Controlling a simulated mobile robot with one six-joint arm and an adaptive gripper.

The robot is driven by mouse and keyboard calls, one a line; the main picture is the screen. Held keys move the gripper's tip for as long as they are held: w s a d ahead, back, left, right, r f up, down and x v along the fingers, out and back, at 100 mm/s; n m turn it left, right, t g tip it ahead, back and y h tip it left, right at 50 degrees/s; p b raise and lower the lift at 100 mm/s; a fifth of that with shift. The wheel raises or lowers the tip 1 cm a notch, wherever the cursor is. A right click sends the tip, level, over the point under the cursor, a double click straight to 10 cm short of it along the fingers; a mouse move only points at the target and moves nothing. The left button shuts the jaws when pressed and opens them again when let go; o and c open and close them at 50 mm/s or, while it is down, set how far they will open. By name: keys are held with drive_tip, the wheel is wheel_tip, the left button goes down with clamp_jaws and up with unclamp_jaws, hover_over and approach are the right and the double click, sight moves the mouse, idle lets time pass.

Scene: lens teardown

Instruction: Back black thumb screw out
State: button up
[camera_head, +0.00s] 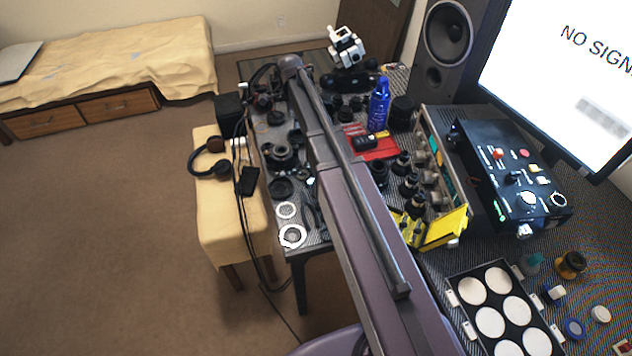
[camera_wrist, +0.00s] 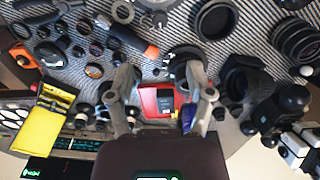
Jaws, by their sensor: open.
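In the wrist view my gripper (camera_wrist: 161,75) is open, its two grey fingers spread wide above the patterned bench top (camera_wrist: 165,25). Nothing is held between them. A dark round part (camera_wrist: 184,54) is close by the right fingertip; I cannot tell whether they touch. Several black lens parts lie around, among them a large black ring (camera_wrist: 214,19) and a ribbed lens barrel (camera_wrist: 297,40). I cannot pick out the black thumb screw for certain among these dark parts. In the head view my arm crosses the bench and hides part of it; the fingers cannot be made out there.
A red mat (camera_head: 377,152) lies beside a blue bottle (camera_head: 380,102). A yellow box (camera_head: 442,229) and a black control box (camera_head: 512,178) stand to the right, before the monitor (camera_head: 560,70). A tray of white discs (camera_head: 452,277) is at the front. Small parts crowd the bench.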

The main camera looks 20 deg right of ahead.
drive_tip(key=s+f+n+b, duration=0.2)
drive_tip(key=s+n, duration=0.7)
drive_tip(key=s, duration=0.4)
drive_tip(key=s+f+n+b, duration=0.2)
drive_tip(key=s+n, duration=0.7)
drive_tip(key=s, duration=0.4)
drive_tip(key=shift+s+b, duration=0.15)
drive_tip(key=shift+b, duration=0.15)
drive_tip(key=shift+a+r, duration=0.1)
idle(0.5)
drive_tip(key=w+r+m+p, duration=0.3)
drive_tip(key=w+m, duration=0.8)
drive_tip(key=w, duration=0.2)
drive_tip(key=w+r+m+p, duration=0.2)
drive_tip(key=w+m+p, duration=0.1)
drive_tip(key=w+m, duration=0.7)
drive_tip(key=w, duration=0.3)
drive_tip(key=shift+w+r+m, duration=0.15)
drive_tip(key=shift+r+m, duration=0.25)
drive_tip(key=shift+f, duration=0.1)
